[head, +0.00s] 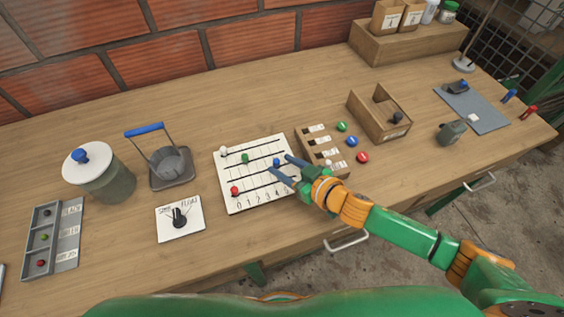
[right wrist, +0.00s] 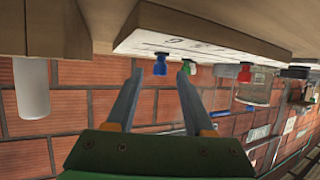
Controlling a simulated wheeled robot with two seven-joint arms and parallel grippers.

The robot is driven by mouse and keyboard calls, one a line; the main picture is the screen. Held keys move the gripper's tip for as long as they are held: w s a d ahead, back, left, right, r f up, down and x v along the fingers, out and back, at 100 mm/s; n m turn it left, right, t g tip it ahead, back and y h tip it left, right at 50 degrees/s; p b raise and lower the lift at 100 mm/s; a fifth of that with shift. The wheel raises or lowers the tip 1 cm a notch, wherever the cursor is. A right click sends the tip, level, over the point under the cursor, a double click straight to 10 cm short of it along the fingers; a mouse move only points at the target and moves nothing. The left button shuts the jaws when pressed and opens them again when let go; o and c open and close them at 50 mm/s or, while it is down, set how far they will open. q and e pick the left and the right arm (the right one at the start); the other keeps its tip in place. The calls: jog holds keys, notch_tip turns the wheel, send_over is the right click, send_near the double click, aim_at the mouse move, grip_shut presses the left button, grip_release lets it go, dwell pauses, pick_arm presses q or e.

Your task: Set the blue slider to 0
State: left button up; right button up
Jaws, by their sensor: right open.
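A white slider board (head: 258,198) lies on the table, with several dark slots and a row of digits along its near edge, 0 at the left end. The blue slider knob (head: 276,162) sits right of the board's middle. A green knob (head: 245,158), a red knob (head: 235,190) and a white knob (head: 223,150) sit farther left. My right gripper (head: 279,165) is open at the blue knob. In the right wrist view, the blue knob (right wrist: 160,66) lies between the two fingertips (right wrist: 160,74), with gaps beside it. My left gripper is out of view.
A wooden box with labels (head: 312,142) stands close right of the board, with green, blue and red balls beside it. Bare table lies in front of the board.

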jog(key=shift+w+a+f, duration=0.25)
jog(key=shift+w+a, duration=0.15)
jog(key=shift+w, duration=0.1)
jog(key=shift+s+d+r, duration=0.1)
jog(key=shift+s, duration=0.1)
grip_shut()
dwell(0.8)
